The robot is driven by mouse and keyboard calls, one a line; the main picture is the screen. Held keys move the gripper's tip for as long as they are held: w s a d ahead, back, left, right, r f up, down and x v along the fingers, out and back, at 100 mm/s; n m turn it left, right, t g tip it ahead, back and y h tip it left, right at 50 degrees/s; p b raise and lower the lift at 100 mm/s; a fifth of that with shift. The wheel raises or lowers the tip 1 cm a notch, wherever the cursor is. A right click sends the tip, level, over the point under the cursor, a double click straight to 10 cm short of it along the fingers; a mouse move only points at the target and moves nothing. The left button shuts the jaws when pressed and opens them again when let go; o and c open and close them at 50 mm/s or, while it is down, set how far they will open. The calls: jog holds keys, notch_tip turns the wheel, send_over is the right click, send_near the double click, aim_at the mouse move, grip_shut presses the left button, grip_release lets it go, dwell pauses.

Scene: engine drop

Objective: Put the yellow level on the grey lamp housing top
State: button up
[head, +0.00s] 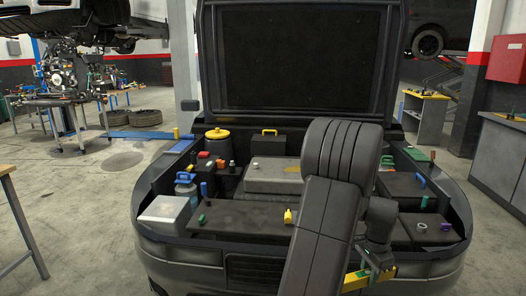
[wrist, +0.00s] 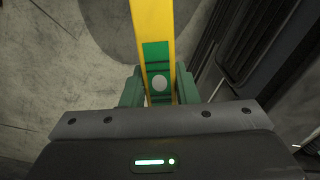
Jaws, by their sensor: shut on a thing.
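The yellow level (head: 354,282) is low at the right front of the car, outside the front edge of the engine bay. My gripper (wrist: 159,88) is shut on it, with a green finger on each side. In the wrist view the level (wrist: 153,25) runs up and away from the fingers and has a green patch with a pale round spot. In the head view my gripper (head: 372,272) is partly hidden by my wrist. A light grey box (head: 165,209), which looks like the grey lamp housing, sits at the front left corner of the bay. Its top looks bare.
The engine bay holds a dark front cover (head: 240,218) with small coloured parts, a grey engine block (head: 272,176), a yellow-capped reservoir (head: 217,144) and a dark box (head: 430,229) with rings at right. My arm hides the middle right. The raised hood (head: 300,60) stands behind.

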jog(key=w+a+f+n, duration=0.2)
jog(key=a+f+n, duration=0.2)
jog(key=a, duration=0.6)
jog(key=w+a+f+n+p, duration=0.1)
jog(key=a+f+n, duration=0.3)
jog(key=a, duration=0.6)
jog(key=w+a+f+n, duration=0.3)
jog(key=a+n, duration=0.4)
jog(key=a, duration=0.3)
jog(key=shift+w+a+f, duration=0.25)
jog(key=shift+f, duration=0.15)
